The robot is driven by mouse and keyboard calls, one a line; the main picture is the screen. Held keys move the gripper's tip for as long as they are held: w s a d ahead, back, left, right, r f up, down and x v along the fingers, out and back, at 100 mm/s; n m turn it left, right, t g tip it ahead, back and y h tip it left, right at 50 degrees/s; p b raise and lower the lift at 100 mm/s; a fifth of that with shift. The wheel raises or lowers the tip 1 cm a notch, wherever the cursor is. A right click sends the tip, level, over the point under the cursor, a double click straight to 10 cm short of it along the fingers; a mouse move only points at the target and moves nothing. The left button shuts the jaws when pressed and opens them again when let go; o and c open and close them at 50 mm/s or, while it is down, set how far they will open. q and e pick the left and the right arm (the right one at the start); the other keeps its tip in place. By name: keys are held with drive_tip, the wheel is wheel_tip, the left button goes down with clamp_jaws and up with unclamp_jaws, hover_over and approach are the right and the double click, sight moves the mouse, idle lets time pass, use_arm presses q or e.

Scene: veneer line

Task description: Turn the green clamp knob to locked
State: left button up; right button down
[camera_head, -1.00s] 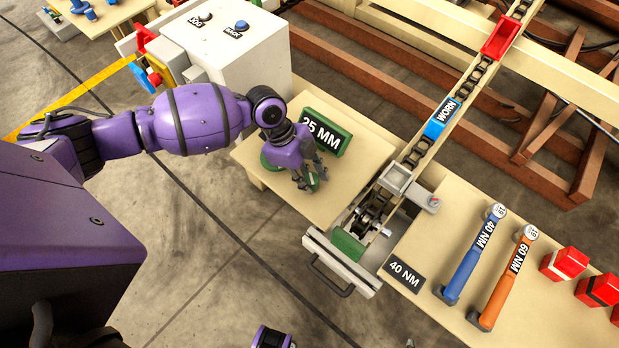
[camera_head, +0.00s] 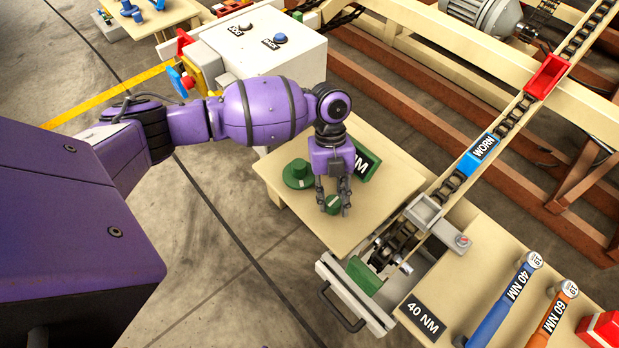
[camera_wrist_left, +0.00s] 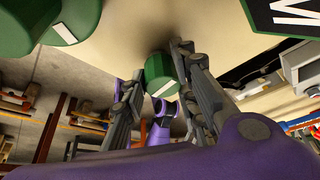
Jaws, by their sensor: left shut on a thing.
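Two small green pieces are on the pale table (camera_head: 285,200). One is a round, hat-shaped piece (camera_head: 297,173) to the left; in the left wrist view it shows large at the upper left (camera_wrist_left: 45,22) with a white mark. The other is a green knob (camera_head: 333,206) at my left gripper (camera_head: 334,200), which points down at it. In the left wrist view this green knob (camera_wrist_left: 157,72) with a white line sits between the fingers of my left gripper (camera_wrist_left: 158,70). The gripper is shut on it and partly hides it. No lock marking can be read.
A green-framed size sign (camera_head: 368,165) stands just behind the gripper, partly hidden. To the right are a chain rail with a blue WORN link (camera_head: 480,153), a green block (camera_head: 365,276) and a metal clamp (camera_head: 425,210). Torque wrenches (camera_head: 508,300) lie at lower right.

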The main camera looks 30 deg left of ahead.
use_arm(q)
drive_tip(key=shift+s+a+f+m+y, duration=0.2)
drive_tip(key=shift+m+y, duration=0.1)
drive_tip(key=shift+m, duration=0.3)
drive_tip(key=o, duration=1.1)
drive_tip(key=shift+c, duration=0.2)
drive_tip(key=shift+w+r, duration=0.1)
drive_tip(key=shift+w, duration=0.05)
drive_tip(key=shift+w+d+r, duration=0.1)
drive_tip(key=shift+r, duration=0.05)
drive_tip(key=shift+w+r, duration=0.1)
drive_tip(key=shift+r, duration=0.1)
drive_tip(key=v, duration=1.1)
drive_tip(key=shift+a, duration=0.2)
